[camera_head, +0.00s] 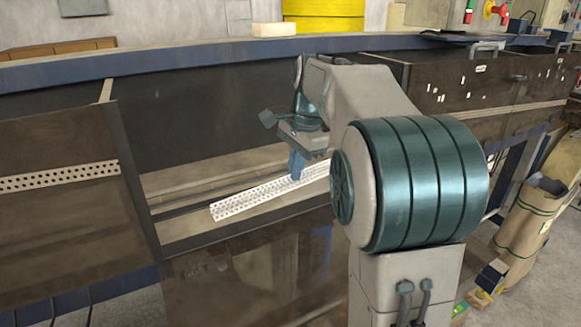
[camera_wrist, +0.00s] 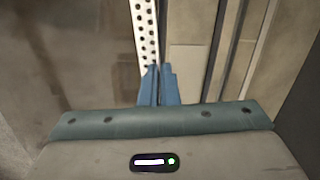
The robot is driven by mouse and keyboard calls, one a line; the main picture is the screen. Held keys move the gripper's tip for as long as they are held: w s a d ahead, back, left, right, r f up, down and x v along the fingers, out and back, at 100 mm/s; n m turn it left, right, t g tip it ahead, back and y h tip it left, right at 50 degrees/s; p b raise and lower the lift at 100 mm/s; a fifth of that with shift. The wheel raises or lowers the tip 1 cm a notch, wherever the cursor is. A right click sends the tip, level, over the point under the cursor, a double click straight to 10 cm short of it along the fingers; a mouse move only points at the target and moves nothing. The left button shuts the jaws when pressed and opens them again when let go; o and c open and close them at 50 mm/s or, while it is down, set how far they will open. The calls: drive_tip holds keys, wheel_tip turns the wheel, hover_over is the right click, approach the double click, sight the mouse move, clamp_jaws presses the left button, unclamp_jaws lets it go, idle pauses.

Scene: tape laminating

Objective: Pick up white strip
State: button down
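The white strip (camera_head: 250,201) is long, narrow and perforated. In the head view it runs along the light ledge of the open bay, and my arm hides its right end. My gripper (camera_head: 296,172) points down at the strip with its blue fingers on it. In the wrist view the fingers (camera_wrist: 160,72) are close together, and the strip (camera_wrist: 146,32) runs up from their tips. Its right edge meets the narrow gap between them, so they look shut on that edge. The exact contact is partly hidden.
Another perforated white band (camera_head: 60,178) lies across the brown panel at the left. A blue rail (camera_head: 200,66) runs along the back, with dark boxes (camera_head: 480,75) at the right. A paper bag (camera_head: 530,215) stands at the lower right.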

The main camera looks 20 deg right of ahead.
drive_tip(key=s+d+b, duration=0.2)
drive_tip(key=s, duration=0.8)
drive_tip(key=shift+r, duration=0.4)
idle(0.4)
